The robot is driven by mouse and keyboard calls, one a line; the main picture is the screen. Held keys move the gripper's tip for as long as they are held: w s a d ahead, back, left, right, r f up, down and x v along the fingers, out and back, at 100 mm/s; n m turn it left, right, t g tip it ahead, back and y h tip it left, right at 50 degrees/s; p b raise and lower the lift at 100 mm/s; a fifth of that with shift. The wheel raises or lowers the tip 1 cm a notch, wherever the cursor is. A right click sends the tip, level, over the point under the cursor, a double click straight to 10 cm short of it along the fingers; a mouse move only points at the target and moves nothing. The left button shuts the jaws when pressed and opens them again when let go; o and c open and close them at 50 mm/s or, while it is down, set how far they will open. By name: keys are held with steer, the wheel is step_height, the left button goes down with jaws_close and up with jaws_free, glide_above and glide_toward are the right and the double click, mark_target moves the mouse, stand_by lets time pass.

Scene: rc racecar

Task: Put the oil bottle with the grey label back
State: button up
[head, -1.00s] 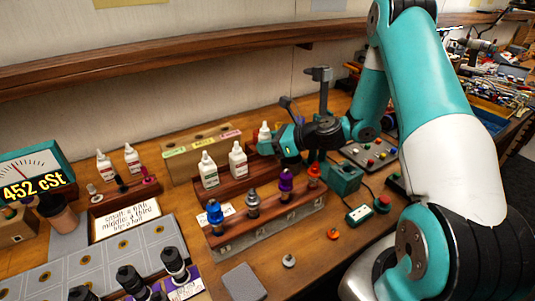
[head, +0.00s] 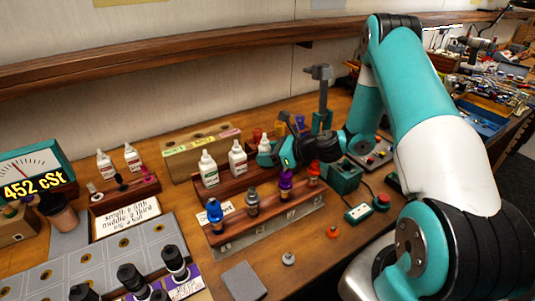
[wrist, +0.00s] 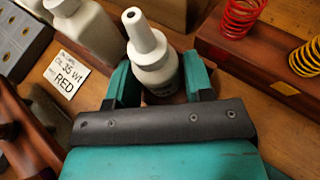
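A white oil bottle (wrist: 152,58) with a pointed cap stands between my gripper's fingers in the wrist view. A strip of greyish label shows low on it, mostly hidden. My gripper (wrist: 160,82) appears closed around its body. In the head view my gripper (head: 279,155) is at the right end of the wooden bottle rack (head: 233,187), and the bottle's top (head: 264,144) shows beside it. The bottle looks upright and in line with two other white bottles, (head: 208,168) and (head: 237,158). Its base is hidden, so I cannot tell whether it touches the rack.
A wooden box with coloured labels (head: 200,150) is behind. Springs (wrist: 240,15) are near the gripper at right. A card reading RED (wrist: 66,77) lies at left. A gauge (head: 32,175) reads 452 cSt.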

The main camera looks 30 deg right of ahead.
steer(key=shift+r, duration=0.2)
steer(key=shift+s+d, duration=0.25)
steer(key=shift+d, duration=0.05)
steer(key=b+v, duration=0.2)
steer(key=v, duration=0.9)
steer(key=shift+r, duration=0.25)
